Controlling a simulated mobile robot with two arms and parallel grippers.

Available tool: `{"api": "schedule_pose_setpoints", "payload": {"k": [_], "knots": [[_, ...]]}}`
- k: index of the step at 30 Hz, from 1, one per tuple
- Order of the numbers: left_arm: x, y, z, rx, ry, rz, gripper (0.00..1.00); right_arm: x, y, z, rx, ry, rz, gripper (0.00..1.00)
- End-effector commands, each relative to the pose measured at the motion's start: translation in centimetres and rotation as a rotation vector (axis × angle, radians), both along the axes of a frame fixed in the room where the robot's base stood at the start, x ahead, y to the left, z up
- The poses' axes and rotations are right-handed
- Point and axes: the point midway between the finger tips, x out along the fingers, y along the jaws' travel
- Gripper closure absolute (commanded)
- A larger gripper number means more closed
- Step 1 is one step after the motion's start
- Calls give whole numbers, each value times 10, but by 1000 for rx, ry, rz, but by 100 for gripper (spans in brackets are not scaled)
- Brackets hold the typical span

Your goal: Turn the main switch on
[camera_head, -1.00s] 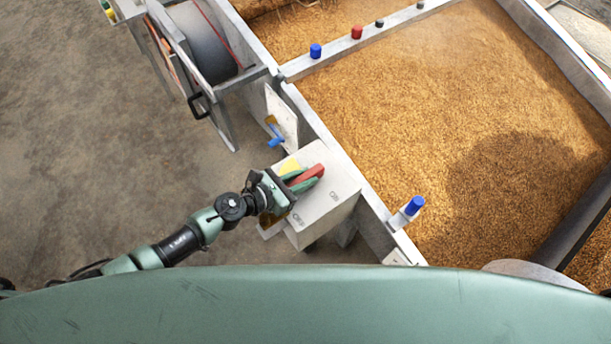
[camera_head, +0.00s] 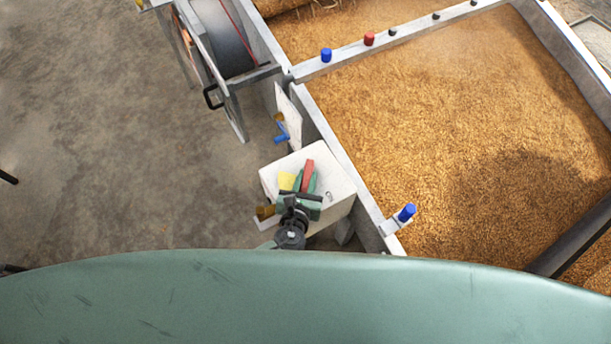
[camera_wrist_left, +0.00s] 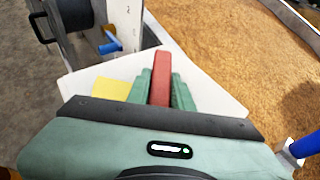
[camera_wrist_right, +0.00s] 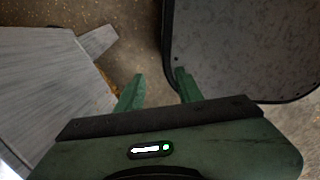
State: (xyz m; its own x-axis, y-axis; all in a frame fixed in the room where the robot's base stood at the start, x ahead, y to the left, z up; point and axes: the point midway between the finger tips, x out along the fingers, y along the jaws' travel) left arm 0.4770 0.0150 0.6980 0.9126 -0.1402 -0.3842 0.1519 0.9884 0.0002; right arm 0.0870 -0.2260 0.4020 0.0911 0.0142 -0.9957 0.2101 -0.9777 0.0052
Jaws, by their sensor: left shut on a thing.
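The main switch shows as a red handle (camera_head: 308,172) on top of a white box (camera_head: 338,172), beside a yellow patch (camera_head: 286,181). My left gripper (camera_head: 305,182) is over the box with its green fingers on either side of the red handle, shut on it. In the left wrist view the red handle (camera_wrist_left: 161,75) stands between the two fingers (camera_wrist_left: 160,88) and points away from the gripper. My right gripper (camera_wrist_right: 158,85) shows only in its own wrist view, open with nothing between its fingers.
A large bin of grain (camera_head: 450,120) lies to the right, its rim carrying blue (camera_head: 326,55) and red (camera_head: 369,38) knobs. A blue valve handle (camera_head: 282,135) sits behind the box. A drum (camera_head: 222,40) stands upper left.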

Motion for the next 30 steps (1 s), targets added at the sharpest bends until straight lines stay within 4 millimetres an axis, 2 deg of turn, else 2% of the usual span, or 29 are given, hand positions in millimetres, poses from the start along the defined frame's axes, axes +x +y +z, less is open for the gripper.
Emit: {"api": "schedule_pose_setpoints", "payload": {"k": [6,13,30], "knots": [[0,-4,-2,-3,0,162,100,0,-4,-9,-4,0,2,64],[0,-5,-1,0,0,274,100,0,-9,-15,-11,0,4,64],[0,-5,0,1,-1,335,100,0,-11,-17,-13,-1,4,64]]}}
